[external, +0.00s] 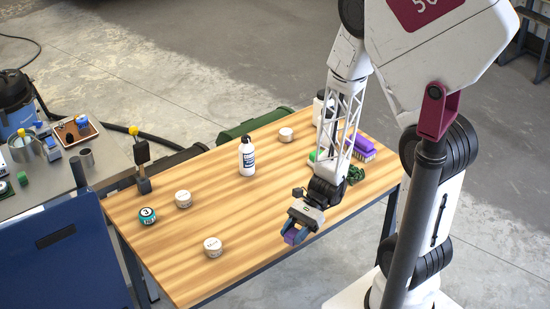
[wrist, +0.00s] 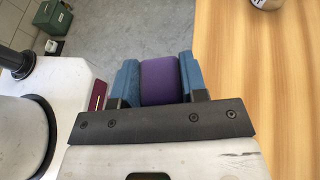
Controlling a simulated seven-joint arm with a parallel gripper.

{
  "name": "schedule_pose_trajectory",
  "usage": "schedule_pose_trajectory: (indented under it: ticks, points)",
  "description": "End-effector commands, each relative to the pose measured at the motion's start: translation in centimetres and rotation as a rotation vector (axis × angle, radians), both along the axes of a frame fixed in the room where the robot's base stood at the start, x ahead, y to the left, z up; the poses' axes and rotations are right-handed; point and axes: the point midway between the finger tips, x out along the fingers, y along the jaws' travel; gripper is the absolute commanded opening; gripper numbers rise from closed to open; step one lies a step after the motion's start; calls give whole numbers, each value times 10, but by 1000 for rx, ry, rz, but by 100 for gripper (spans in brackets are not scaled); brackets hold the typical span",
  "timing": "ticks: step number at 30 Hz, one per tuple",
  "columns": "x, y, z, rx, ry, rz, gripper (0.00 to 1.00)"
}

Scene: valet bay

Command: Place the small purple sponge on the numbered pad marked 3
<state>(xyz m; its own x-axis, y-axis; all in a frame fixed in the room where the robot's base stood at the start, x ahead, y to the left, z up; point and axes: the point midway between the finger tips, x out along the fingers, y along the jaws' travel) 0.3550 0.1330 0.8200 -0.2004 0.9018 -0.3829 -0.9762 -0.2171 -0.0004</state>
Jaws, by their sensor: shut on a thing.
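My gripper (external: 294,232) is shut on the small purple sponge (external: 291,237), near the table's front edge in the external view. In the wrist view the sponge (wrist: 160,80) sits between my two blue fingers, with floor behind it and the table edge just to its right. A round teal piece marked 3 (external: 147,216) stands at the left end of the table, well left of my gripper. Its top with the number is clear of other things.
White round tins (external: 183,199) stand apart on the wooden table (external: 225,215), one near the front (external: 213,247). A white bottle (external: 247,158) stands mid-table. A dark upright tool (external: 143,166) stands at the left. A purple brush-like block (external: 363,148) lies at the right.

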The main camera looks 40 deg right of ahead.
Motion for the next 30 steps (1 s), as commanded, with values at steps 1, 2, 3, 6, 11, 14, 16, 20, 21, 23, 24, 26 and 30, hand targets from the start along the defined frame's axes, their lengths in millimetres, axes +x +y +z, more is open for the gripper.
schedule_pose_trajectory:
  ticks: [1,2,3,6,11,14,16,20,21,23,24,26,30]
  points:
    - [9,4,-1,0,-1,-4,18]
    - [15,7,-1,0,0,-8,18]
    - [23,10,-1,0,-1,-14,18]
    - [47,22,-1,0,-1,-31,18]
    - [89,46,1,1,-3,-64,18]
    - [114,64,3,1,-2,-84,18]
    - [130,77,5,0,-2,-99,18]
    - [159,103,10,0,-1,-126,18]
    - [168,111,13,2,-2,-133,18]
    - [181,124,16,1,-2,-145,18]
    - [189,133,18,1,-3,-154,18]
    - [200,146,22,1,-2,-165,18]
    - [222,173,30,1,-2,-188,18]
